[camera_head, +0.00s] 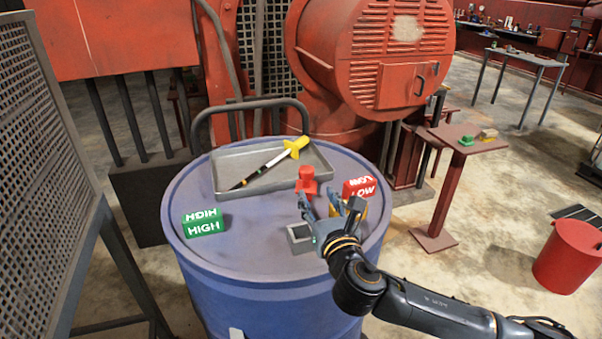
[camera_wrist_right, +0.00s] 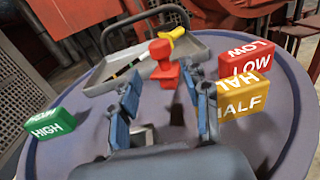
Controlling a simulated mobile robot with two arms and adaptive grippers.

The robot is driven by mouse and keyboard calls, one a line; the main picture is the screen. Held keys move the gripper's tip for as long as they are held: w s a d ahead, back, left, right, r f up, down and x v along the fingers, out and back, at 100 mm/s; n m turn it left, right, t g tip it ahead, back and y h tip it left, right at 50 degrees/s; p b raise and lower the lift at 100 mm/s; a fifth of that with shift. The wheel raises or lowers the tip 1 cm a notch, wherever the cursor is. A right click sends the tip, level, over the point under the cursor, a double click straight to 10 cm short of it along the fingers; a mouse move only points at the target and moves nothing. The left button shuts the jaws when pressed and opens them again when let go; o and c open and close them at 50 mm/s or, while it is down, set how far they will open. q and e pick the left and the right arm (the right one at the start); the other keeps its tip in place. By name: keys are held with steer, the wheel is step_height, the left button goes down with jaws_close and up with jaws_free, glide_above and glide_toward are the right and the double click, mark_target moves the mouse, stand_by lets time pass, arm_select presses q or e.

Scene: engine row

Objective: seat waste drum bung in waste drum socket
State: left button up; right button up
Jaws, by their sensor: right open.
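A red bung with a knob-like top (camera_head: 306,181) stands upright on the blue drum (camera_head: 230,263), in front of the grey tray. It also shows in the right wrist view (camera_wrist_right: 163,62), beyond and roughly between my fingertips. A small grey square socket (camera_head: 297,243) with a dark opening sits on the drum top, nearer to me than the bung. My right gripper (camera_head: 329,206) is open and empty above the drum. It is just on the near side of the bung and partly hides the socket. In the right wrist view its fingers (camera_wrist_right: 165,92) stand well apart. My left gripper is out of view.
A green HIGH block (camera_head: 204,222), a red LOW block (camera_head: 359,187) and a yellow HALF block (camera_wrist_right: 243,98) sit on the drum. The grey tray (camera_head: 222,169) holds a yellow-handled tool (camera_head: 286,151). A mesh panel (camera_head: 35,150) stands left. The drum's left front is clear.

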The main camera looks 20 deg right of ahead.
mark_target(308, 176)
steer(key=shift+w+r, duration=0.15)
steer(key=shift+w, duration=0.9)
steer(key=w, duration=0.2)
steer(key=w+p, duration=0.1)
steer(key=shift+w+d+r, duration=0.15)
steer(key=shift+w+r, duration=0.05)
steer(key=shift+w, duration=0.2)
steer(key=shift+w+f+p, duration=0.15)
steer(key=shift+w+p, duration=0.15)
steer(key=shift+w, duration=0.75)
steer(key=shift+w+f, duration=0.1)
steer(key=shift+w, duration=0.1)
steer(key=shift+w+d+r, duration=0.1)
steer(key=shift+w+r, duration=0.1)
steer(key=shift+w, duration=0.55)
steer(key=w+p, duration=0.1)
steer(key=w, duration=0.2)
steer(key=shift+w+f, duration=0.1)
steer(key=shift+w, duration=0.35)
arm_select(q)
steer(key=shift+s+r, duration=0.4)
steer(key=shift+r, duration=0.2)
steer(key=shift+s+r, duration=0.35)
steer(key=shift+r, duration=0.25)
arm_select(e)
steer(key=shift+s+d, duration=0.1)
jaws_close()
